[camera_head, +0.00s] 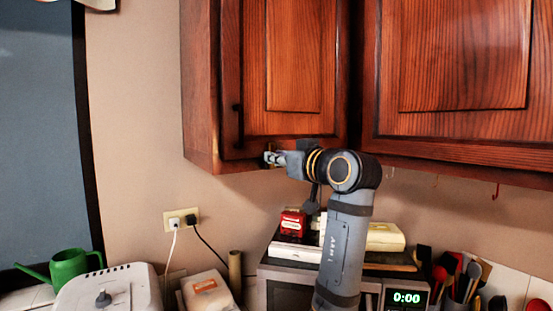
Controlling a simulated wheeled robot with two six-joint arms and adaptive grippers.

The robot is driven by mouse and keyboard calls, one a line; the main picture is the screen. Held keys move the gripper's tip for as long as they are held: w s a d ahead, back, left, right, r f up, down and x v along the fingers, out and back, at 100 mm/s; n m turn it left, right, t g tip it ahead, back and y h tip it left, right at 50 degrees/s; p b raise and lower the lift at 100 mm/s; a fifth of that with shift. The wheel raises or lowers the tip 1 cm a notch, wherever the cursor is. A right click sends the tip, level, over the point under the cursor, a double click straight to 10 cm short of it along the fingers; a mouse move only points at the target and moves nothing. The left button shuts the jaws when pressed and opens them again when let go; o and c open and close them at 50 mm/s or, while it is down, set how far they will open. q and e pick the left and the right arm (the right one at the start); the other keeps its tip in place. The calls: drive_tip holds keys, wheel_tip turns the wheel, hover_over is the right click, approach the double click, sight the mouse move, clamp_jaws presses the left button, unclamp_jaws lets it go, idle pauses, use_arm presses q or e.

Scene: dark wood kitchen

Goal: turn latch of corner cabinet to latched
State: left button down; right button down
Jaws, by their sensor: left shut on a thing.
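The corner cabinet (255,95) is red-brown wood and hangs on the wall, its door closed or nearly so. A dark vertical handle (238,125) is on the left side of its door. My left gripper (271,158) is at the lower edge of that door, to the right of the handle, shut on the small latch there. The gripper fingers cover most of the latch, so I cannot tell its turn position. My left arm rises from below to the gripper. My right gripper is out of view.
A second wall cabinet (455,125) is on the right, with a red hook (495,191) beneath it. Below are a microwave (290,268) with boxes on top, a utensil holder (462,290), a white appliance (108,290) and a green watering can (70,265).

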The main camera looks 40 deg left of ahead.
use_arm(q)
drive_tip(key=shift+w+m, duration=0.1)
drive_tip(key=shift+m, duration=0.3)
drive_tip(key=c, duration=1.3)
unclamp_jaws()
drive_tip(key=v, duration=0.7)
drive_tip(key=shift+d, duration=0.2)
drive_tip(key=shift+d, duration=0.1)
